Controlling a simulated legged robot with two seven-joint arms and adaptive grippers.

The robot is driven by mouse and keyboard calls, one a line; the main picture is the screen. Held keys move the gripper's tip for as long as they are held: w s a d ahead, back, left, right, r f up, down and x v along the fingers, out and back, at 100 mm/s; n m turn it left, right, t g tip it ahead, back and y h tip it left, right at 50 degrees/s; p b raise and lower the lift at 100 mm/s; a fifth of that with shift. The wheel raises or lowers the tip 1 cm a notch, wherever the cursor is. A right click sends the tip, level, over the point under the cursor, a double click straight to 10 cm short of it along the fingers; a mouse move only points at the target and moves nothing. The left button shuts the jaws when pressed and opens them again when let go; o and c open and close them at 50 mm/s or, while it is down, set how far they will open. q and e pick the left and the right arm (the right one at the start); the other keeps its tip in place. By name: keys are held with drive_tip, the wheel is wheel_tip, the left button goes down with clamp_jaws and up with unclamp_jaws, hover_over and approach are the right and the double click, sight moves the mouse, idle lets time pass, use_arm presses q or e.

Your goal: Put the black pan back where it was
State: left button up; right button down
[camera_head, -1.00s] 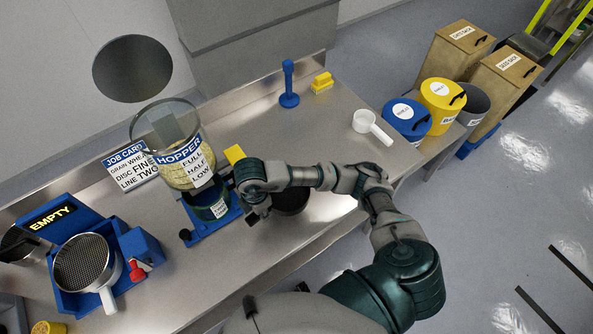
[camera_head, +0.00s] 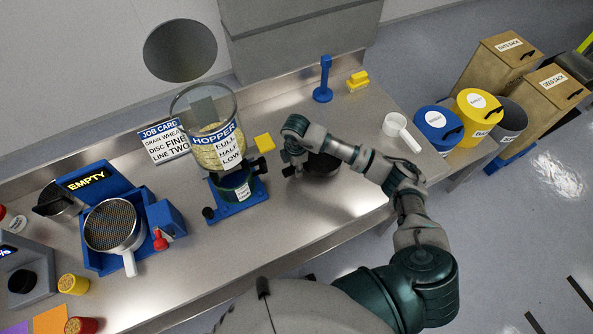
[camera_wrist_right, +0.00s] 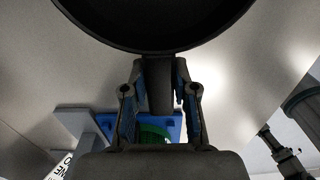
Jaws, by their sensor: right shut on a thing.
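The black pan (camera_head: 322,166) shows as a dark round shape partly hidden under my right forearm, to the right of the hopper mill (camera_head: 236,190). In the right wrist view the pan (camera_wrist_right: 165,22) fills the top edge, and its handle (camera_wrist_right: 160,85) runs down between the fingers. My right gripper (camera_head: 292,160) is shut on that handle; it also shows in the right wrist view (camera_wrist_right: 160,100). The pan is over the steel bench; its height above the top is hard to tell. My left gripper is not in view.
The hopper mill's blue base stands just left of my right gripper. A yellow block (camera_head: 265,142) lies behind it. A white scoop (camera_head: 402,131), a blue stand (camera_head: 324,80) and a blue bucket (camera_head: 437,128) are to the right. The bench front (camera_head: 285,225) is clear.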

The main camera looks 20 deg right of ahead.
sight(294, 177)
drive_tip(key=shift+a+f, duration=0.15)
drive_tip(key=shift+f, duration=0.45)
drive_tip(key=shift+a+f, duration=0.15)
drive_tip(key=shift+f, duration=0.4)
drive_tip(key=shift+a+f+p, duration=0.1)
drive_tip(key=shift+f+p, duration=0.2)
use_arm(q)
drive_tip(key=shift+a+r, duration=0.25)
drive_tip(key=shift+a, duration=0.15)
use_arm(e)
drive_tip(key=shift+f, duration=0.1)
drive_tip(key=c, duration=0.9)
unclamp_jaws()
drive_tip(key=shift+s+d, duration=0.1)
drive_tip(key=shift+d, duration=0.1)
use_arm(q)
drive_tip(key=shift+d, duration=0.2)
use_arm(e)
drive_tip(key=shift+d, duration=0.1)
